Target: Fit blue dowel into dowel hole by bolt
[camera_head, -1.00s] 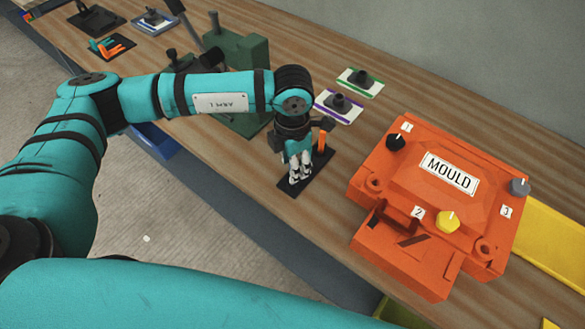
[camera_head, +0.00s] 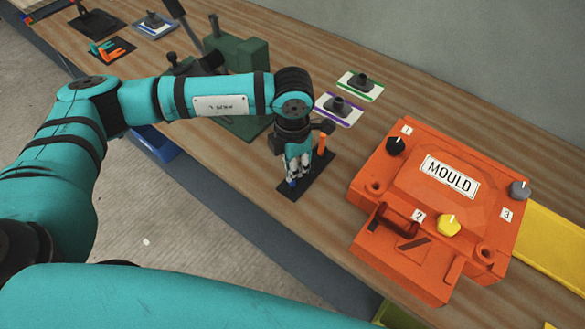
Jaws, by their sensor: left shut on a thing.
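My left gripper (camera_head: 297,172) is over the near-left part of a black pad (camera_head: 318,180) and shut on the blue dowel. Only a small end of the blue dowel (camera_head: 292,183) shows below the fingertips; whether it touches the pad is unclear. The orange mould (camera_head: 405,175) sits to the right, apart from the gripper. It has a round hole (camera_head: 375,187) at its left corner and another hole (camera_head: 486,253) at its near-right corner. Knob-like bolts on it are black (camera_head: 396,146) by label 1, yellow (camera_head: 449,225) by label 2 and grey (camera_head: 520,190) by label 3. My right gripper is out of view.
An orange dowel (camera_head: 322,144) stands upright on the pad, close beside the gripper. Two cards with dark parts, one purple-edged (camera_head: 328,104) and one green-edged (camera_head: 374,92), lie behind. A green machine (camera_head: 240,50) stands back left. Bare bench separates pad and mould.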

